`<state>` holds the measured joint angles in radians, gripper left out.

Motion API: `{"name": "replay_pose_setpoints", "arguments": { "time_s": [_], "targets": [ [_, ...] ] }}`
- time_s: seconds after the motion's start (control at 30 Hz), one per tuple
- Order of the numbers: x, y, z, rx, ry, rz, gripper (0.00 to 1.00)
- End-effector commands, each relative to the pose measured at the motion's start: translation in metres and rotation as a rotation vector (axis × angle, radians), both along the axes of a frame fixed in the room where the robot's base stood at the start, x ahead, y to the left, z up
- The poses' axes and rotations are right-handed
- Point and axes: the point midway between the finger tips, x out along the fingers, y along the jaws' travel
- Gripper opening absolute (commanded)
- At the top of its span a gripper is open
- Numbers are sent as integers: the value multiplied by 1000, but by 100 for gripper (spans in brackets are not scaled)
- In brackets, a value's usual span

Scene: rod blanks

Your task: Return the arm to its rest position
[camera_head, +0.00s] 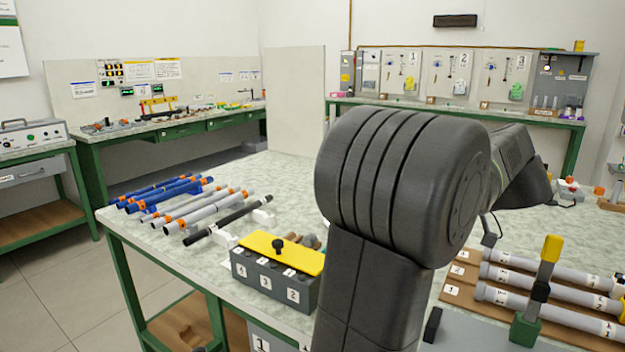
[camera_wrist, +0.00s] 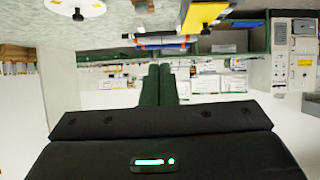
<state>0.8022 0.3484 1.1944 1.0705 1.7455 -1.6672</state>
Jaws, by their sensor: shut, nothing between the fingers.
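My gripper (camera_wrist: 159,70) shows in the wrist view as two green fingers lying side by side, shut with nothing between them. The wrist view is upside down, with the table across its top. The fingers stand clear of anything held. In the head view my dark arm (camera_head: 400,190) is bent and fills the middle right, rising in front of the table. My gripper cannot be made out there.
The table (camera_head: 290,180) carries blue and grey rods (camera_head: 165,190) at left and a grey numbered block with a yellow lid (camera_head: 285,255) close left of my arm. Grey tubes (camera_head: 540,285) lie on a brown board at right, near a yellow-topped upright post (camera_head: 547,250).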

Motion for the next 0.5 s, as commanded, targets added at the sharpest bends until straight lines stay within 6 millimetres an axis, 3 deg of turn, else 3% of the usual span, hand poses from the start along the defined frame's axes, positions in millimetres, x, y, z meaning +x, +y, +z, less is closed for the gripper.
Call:
{"name": "replay_pose_setpoints", "arguments": {
  "time_s": [0.3, 0.5],
  "targets": [
    [-2, -3, -56, 4, 22, 1, 0],
    [-2, -5, -83, 3, 32, 0, 0]
  ]
}}
